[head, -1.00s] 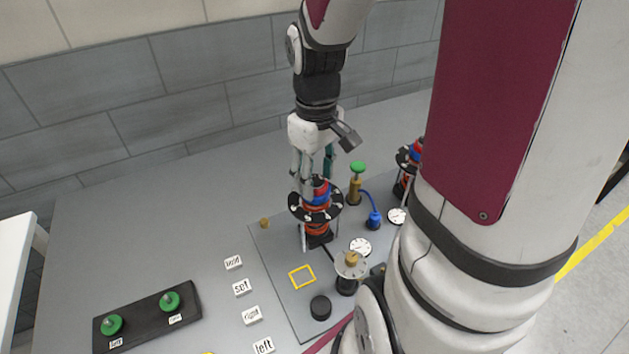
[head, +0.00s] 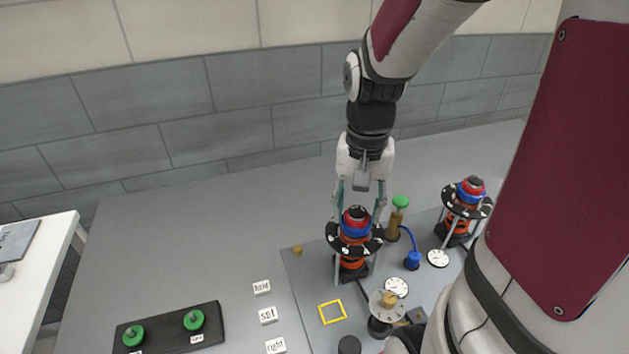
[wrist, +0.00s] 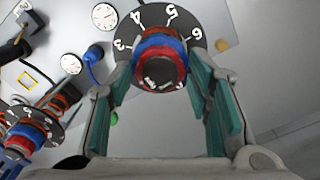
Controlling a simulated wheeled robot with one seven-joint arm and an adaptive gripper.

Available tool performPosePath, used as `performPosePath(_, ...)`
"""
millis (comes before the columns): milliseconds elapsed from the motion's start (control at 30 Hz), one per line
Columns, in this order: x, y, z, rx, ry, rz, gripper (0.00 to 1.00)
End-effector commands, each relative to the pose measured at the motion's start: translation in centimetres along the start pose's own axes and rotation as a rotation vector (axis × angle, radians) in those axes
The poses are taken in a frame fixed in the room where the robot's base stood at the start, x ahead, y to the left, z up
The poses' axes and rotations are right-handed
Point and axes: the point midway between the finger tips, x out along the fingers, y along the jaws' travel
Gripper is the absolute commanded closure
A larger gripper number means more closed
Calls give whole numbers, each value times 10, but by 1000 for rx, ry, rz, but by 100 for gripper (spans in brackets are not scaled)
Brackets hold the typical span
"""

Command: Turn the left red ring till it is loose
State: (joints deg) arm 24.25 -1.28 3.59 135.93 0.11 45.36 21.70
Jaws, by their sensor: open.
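The left stack (head: 352,262) stands upright, with a dark cap on top, red and blue rings below it and a black numbered disc (head: 331,238). The left red ring (head: 357,219) sits high on this stack, close under the cap. My gripper (head: 358,210) points down over the left stack, its fingers apart on either side of the top. In the wrist view the open teal-padded fingers (wrist: 160,82) flank the stack top, with a blue ring (wrist: 158,50) between or just beyond them. I cannot tell whether a pad touches a ring.
A similar right stack (head: 468,195) stands to the right. A green-topped brass post (head: 400,203), a blue plug (head: 412,261), white dials (head: 438,258) and a brass-topped post (head: 388,301) stand close by. A black bar with green knobs (head: 193,320) lies front left. The table's back left is clear.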

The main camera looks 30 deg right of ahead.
Motion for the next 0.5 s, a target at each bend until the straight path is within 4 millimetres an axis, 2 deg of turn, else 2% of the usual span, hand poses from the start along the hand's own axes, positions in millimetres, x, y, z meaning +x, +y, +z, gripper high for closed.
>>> performPosePath(500,0,0,0,438,1,-1,54)
